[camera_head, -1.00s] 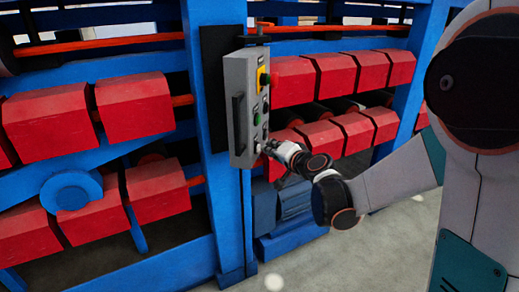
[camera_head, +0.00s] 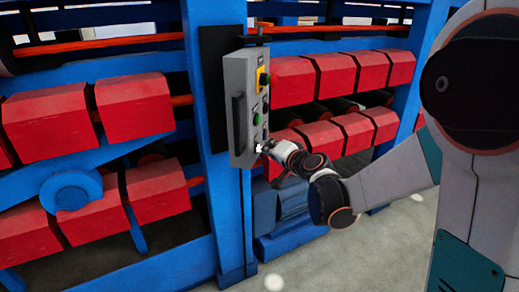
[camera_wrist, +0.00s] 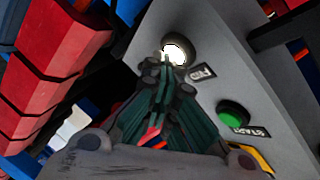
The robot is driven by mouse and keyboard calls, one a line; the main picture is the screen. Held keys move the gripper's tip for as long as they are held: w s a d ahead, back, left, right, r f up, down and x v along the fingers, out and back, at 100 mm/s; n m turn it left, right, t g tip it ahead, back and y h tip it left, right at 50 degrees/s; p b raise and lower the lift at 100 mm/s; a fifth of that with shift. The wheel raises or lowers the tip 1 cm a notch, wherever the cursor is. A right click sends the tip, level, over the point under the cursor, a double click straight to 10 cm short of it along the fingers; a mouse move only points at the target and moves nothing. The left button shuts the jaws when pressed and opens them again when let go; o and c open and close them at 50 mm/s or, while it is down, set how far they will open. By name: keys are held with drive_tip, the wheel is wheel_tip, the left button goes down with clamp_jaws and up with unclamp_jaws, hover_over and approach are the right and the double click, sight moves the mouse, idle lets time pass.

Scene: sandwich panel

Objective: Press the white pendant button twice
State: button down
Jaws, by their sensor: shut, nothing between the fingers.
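The grey pendant box (camera_head: 240,75) hangs on a blue post in the head view. In the wrist view, the white button (camera_wrist: 180,46) is round, bright and glowing, near the end of the box face (camera_wrist: 222,60). My gripper (camera_wrist: 172,64) is shut and empty. Its fingertips overlap the lower edge of the white button in that view; I cannot tell whether they touch it. In the head view, my gripper (camera_head: 267,147) is at the lower end of the box, by a small bright white spot.
A green START button (camera_wrist: 233,114) is on the same face, right of my fingers. The box has a black handle (camera_head: 239,122) and a yellow-backed switch (camera_head: 263,82). Red roller blocks (camera_head: 293,82) and blue frame beams stand close around.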

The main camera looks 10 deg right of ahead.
drive_tip(key=shift+s+d, duration=0.4)
drive_tip(key=shift+d, duration=0.25)
drive_tip(key=d, duration=0.1)
drive_tip(key=s+d, duration=0.1)
drive_tip(key=d, duration=0.1)
drive_tip(key=s+d, duration=0.1)
drive_tip(key=shift+s+d, duration=0.15)
drive_tip(key=shift+d, duration=0.1)
idle(0.4)
idle(0.5)
